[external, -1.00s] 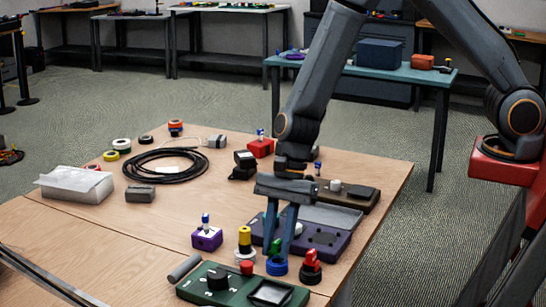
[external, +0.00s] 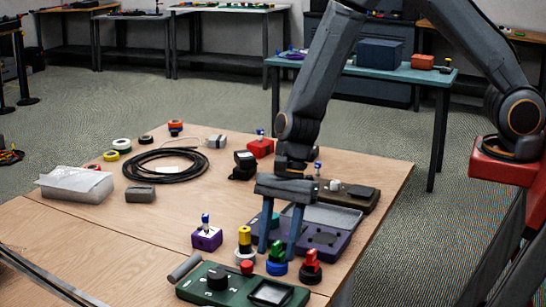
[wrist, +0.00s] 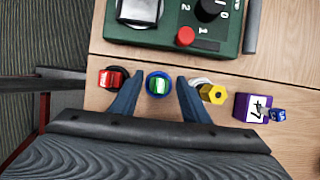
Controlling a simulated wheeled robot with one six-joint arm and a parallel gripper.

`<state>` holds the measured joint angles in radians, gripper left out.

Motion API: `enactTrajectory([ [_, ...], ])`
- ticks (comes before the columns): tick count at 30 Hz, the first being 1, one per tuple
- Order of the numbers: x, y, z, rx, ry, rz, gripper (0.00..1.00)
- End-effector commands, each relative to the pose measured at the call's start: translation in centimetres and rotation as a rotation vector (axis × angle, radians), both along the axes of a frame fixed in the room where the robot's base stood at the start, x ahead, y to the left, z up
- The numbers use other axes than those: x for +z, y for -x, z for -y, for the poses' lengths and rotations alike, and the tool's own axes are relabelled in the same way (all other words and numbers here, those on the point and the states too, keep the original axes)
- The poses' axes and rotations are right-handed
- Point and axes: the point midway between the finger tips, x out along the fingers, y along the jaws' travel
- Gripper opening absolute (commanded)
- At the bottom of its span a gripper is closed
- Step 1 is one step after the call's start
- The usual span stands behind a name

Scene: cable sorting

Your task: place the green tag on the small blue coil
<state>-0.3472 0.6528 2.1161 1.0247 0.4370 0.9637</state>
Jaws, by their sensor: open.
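The small blue coil (external: 276,268) stands near the front right of the wooden table; in the wrist view it is a blue ring (wrist: 150,77). The green tag (external: 277,251) is upright on the blue coil; from above in the wrist view, the tag (wrist: 158,87) lies within the ring. My gripper (external: 278,250) is open, with one finger on each side of the tag. In the wrist view, clear gaps show between the tag and both fingertips of my gripper (wrist: 159,82).
A red tag on a black coil (external: 311,270) and a yellow tag on a white coil (external: 245,246) stand close on either side. A green panel (external: 225,290) with a red button lies in front. A purple tray (external: 330,244) is behind, and a purple block (external: 206,238) is left.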

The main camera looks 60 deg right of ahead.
Motion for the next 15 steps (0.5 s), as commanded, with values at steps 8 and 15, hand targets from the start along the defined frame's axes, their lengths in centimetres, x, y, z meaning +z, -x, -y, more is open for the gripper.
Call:
enactTrajectory([
  [8,5.1,-0.2,2.1,-0.002,-0.002,0.007,0.42],
  [15,9.0,-0.2,3.7,-0.002,-0.001,0.005,0.42],
])
